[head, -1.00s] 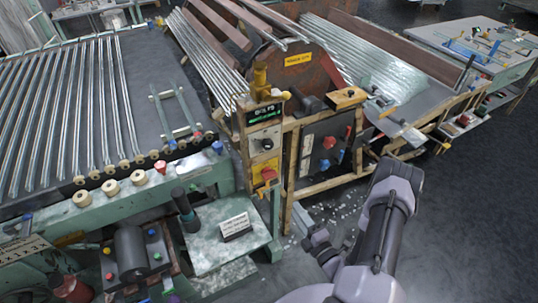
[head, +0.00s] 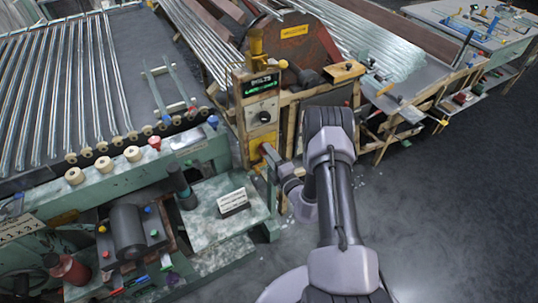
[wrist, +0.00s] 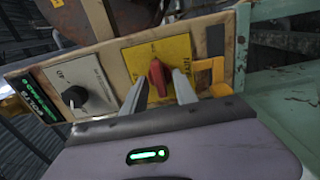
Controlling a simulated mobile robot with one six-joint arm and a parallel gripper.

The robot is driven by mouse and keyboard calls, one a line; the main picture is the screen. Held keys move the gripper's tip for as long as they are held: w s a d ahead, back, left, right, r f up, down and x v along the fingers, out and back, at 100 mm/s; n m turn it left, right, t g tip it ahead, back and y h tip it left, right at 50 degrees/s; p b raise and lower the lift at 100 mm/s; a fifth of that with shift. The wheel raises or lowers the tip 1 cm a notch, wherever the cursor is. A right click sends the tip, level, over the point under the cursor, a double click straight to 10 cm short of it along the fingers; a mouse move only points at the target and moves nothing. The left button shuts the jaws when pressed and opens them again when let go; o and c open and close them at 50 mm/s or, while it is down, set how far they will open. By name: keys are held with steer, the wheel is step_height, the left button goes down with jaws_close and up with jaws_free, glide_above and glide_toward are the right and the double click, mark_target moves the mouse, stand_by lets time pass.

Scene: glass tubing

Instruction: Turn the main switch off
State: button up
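The red switch (wrist: 158,75) sits on a yellow plate (wrist: 175,48) on the control panel in the wrist view. My gripper (wrist: 160,84) is open, with one finger on each side of the red switch; a gap shows between the fingers and the switch. I cannot tell how deep the tips reach beside it. In the head view, my gripper (head: 268,155) is at the lower part of the panel post and hides the red switch. The yellow plate (head: 258,143) shows only in part there.
A black knob (wrist: 76,97) on a white plate and a green-lit display (wrist: 40,95) share the panel. A yellow bracket (wrist: 214,78) stands close by the right finger. A green bench (head: 205,150) with glass tubes is left; a small sign (head: 233,202) stands below. Floor at right is clear.

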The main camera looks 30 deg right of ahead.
steer(key=shift+c, duration=0.4)
jaws_close()
steer(key=shift+n+b, duration=1.75)
steer(key=shift+n, duration=7.15)
